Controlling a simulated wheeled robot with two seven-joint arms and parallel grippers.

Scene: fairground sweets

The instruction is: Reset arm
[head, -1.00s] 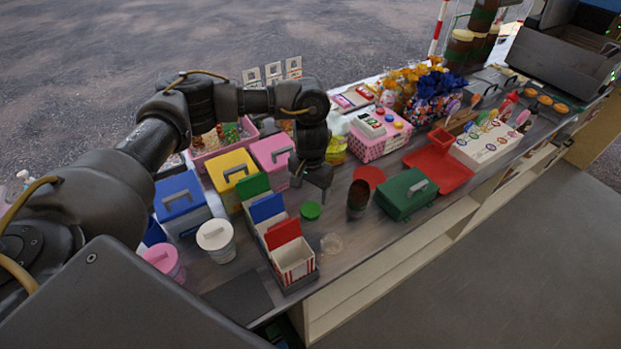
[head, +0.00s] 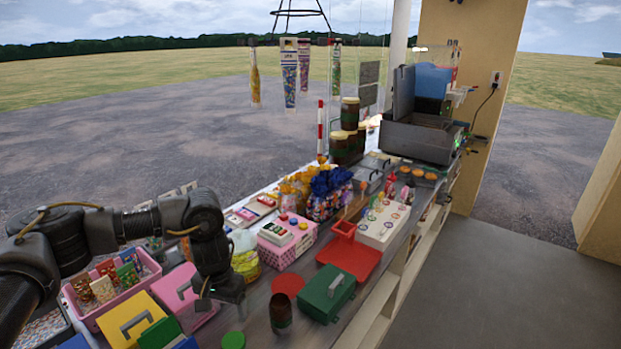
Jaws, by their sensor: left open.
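My left gripper (head: 222,303) points down over the counter, its jaws apart with nothing between them. It hangs between a pink lidded box (head: 178,290) on its left and a dark brown jar (head: 281,322) on its right. A green round lid (head: 233,341) lies below it, near the bottom edge of the picture. My left arm comes in from the left, bent above a pink tray (head: 92,318) of colourful packets. My right arm and gripper are not in view.
A green case (head: 326,293), a red tray (head: 352,259) and a pink dotted box (head: 287,247) stand right of the gripper. A yellow box (head: 141,309) is at lower left. Stacked jars (head: 343,148) and a dark grey machine (head: 416,141) stand at the far end.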

